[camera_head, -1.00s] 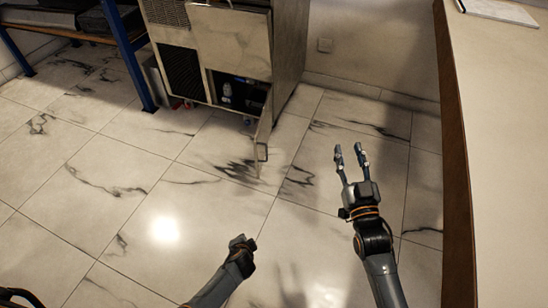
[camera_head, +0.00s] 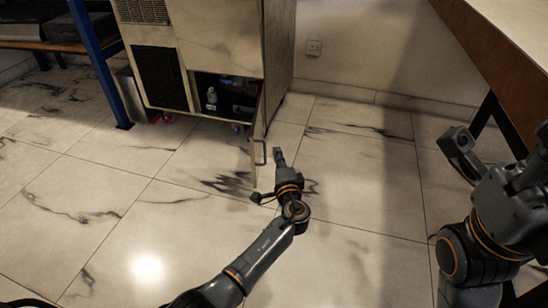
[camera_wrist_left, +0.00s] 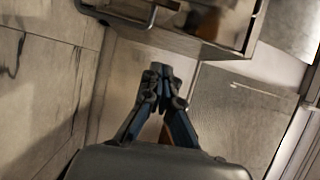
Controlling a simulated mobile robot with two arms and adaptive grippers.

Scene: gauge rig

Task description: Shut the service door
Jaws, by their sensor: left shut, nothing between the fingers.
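The service door (camera_head: 257,120) stands open at the lower right of the metal cabinet (camera_head: 220,45), seen nearly edge-on. It swings out toward me, with its bar handle (camera_head: 262,152) near the free edge. The handle also shows in the left wrist view (camera_wrist_left: 118,20), at the upper left. My left gripper (camera_head: 279,154) is shut and empty, just right of the handle; I see no clear contact. Its closed fingers (camera_wrist_left: 160,72) also show in the wrist view.
The open compartment (camera_head: 225,95) shows a pale bottle inside. A blue-framed rack (camera_head: 95,60) stands to the left. A wooden-edged counter (camera_head: 510,70) is at the upper right. The tiled floor (camera_head: 140,220) in front is clear.

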